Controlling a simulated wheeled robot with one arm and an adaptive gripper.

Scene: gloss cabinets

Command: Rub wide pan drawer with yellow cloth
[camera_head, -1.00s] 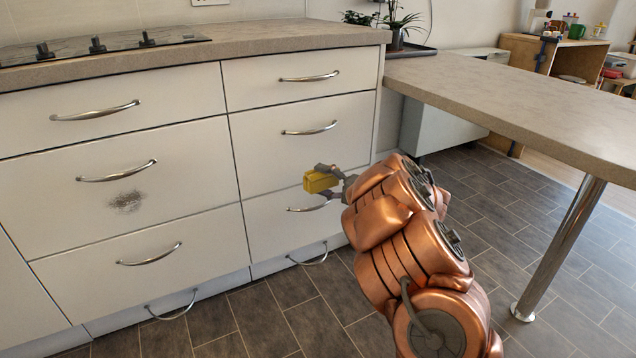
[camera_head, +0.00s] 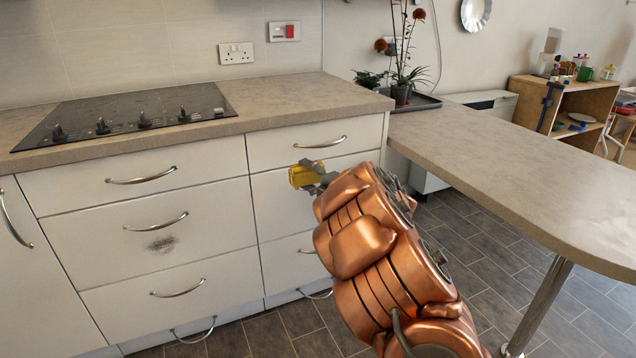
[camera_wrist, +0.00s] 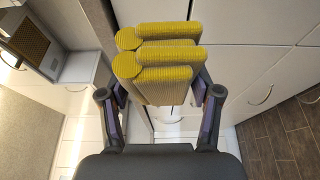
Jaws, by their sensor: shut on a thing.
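My gripper (camera_head: 318,176) is shut on the folded yellow cloth (camera_head: 302,177), in front of the right-hand drawer column. In the wrist view the cloth (camera_wrist: 160,62) sits folded between the two fingers (camera_wrist: 160,100). The wide pan drawer (camera_head: 110,240) is most likely the middle left drawer front under the hob, white with a bar handle (camera_head: 156,222). A dark grey smudge (camera_head: 162,244) marks it just below the handle. The cloth is to the right of the smudge and apart from it. My arm hides part of the right-hand drawers.
A hob (camera_head: 130,110) with knobs is set in the countertop (camera_head: 290,98) above the drawers. A peninsula counter (camera_head: 500,160) on a metal leg (camera_head: 540,305) stands at the right. A potted plant (camera_head: 402,92) stands at the corner. Space before the left drawers looks clear.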

